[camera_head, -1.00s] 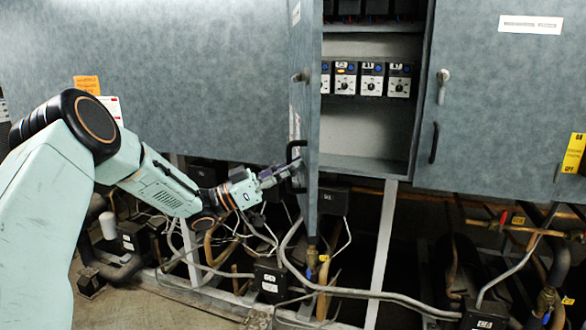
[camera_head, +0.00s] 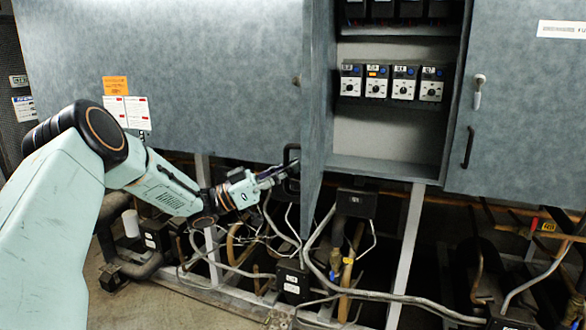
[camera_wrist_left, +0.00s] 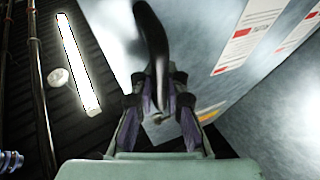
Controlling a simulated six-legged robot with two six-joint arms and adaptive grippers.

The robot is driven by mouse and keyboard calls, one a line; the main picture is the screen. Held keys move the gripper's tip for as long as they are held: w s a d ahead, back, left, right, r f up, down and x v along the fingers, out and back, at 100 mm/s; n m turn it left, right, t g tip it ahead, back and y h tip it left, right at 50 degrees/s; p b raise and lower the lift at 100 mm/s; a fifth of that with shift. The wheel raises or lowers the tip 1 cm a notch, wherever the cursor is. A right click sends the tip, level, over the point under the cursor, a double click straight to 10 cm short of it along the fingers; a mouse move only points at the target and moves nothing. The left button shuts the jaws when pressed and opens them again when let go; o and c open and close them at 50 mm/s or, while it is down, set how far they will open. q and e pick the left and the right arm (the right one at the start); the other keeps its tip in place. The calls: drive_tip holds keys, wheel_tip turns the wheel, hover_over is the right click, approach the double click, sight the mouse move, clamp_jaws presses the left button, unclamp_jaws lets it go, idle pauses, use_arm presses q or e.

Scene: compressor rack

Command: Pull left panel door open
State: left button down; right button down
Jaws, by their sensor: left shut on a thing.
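The left panel door (camera_head: 318,100) is a grey-blue metal door that stands swung out from the cabinet, seen nearly edge-on in the head view. Its black handle (camera_head: 290,157) is a curved bar low on the door's outer face. My left gripper (camera_head: 284,171) is at this handle, shut on it. In the left wrist view the dark handle (camera_wrist_left: 153,45) rises from between the fingers (camera_wrist_left: 160,105). The fingertips are partly hidden by the handle. My right gripper is in neither view.
The open compartment (camera_head: 385,140) shows several dials (camera_head: 390,83). The right door (camera_head: 520,110) is closed, with its own black handle (camera_head: 468,147). Pipes and cables (camera_head: 370,293) run below the cabinet. A labelled grey panel (camera_head: 210,70) stands left of the open door.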

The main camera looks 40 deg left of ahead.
use_arm(q)
drive_tip(key=shift+s+a+f, duration=0.2)
drive_tip(key=shift+a+f, duration=0.05)
drive_tip(key=shift+a, duration=0.05)
drive_tip(key=shift+w+d, duration=0.1)
drive_tip(key=shift+d, duration=0.1)
drive_tip(key=c, duration=1.7)
unclamp_jaws()
drive_tip(key=shift+a, duration=0.15)
drive_tip(key=shift+o, duration=0.2)
drive_tip(key=shift+s+r, duration=0.25)
